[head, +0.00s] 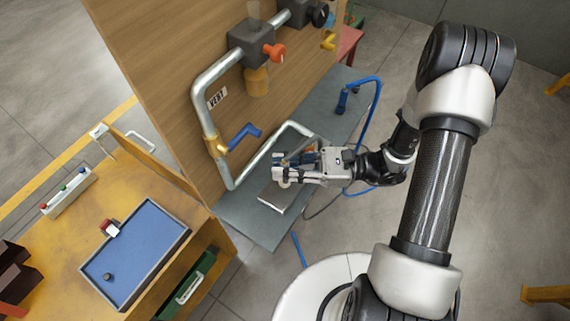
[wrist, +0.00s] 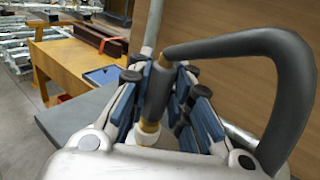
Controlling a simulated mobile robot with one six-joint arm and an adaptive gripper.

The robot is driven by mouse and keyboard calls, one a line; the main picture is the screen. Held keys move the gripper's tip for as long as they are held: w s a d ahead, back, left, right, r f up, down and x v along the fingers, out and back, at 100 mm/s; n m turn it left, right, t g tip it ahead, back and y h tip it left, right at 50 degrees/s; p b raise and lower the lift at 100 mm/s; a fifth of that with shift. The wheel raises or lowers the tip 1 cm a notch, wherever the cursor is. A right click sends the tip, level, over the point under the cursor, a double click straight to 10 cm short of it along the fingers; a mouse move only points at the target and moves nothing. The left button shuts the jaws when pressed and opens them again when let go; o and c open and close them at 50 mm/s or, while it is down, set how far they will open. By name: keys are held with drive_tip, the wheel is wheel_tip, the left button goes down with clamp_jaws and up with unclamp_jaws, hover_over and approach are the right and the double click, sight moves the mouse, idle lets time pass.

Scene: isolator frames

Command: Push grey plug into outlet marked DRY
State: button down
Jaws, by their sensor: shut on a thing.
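My gripper (head: 280,168) is low in front of the wooden board, above the grey shelf. In the wrist view its blue-padded fingers (wrist: 159,85) are shut on the grey plug (wrist: 156,96), a dark grey cylinder with brass-coloured ends. The plug stands roughly upright between the pads. A thick dark grey hose (wrist: 285,65) arches to the right from the plug's top. In the head view the plug is mostly hidden by the fingers.
A grey pipe with a blue-handled valve (head: 240,136) runs down the wooden board (head: 160,50) beside my gripper. A flat pale block (head: 282,200) lies on the shelf (head: 240,222) below. A blue hose (head: 372,110) loops at the right. A yellow bench with a blue tray (head: 150,240) stands left.

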drive_tip(key=shift+f, duration=0.45)
drive_tip(key=c, duration=1.4)
unclamp_jaws()
drive_tip(key=shift+o, duration=0.2)
drive_tip(key=s+d, duration=0.1)
drive_tip(key=d, duration=1.1)
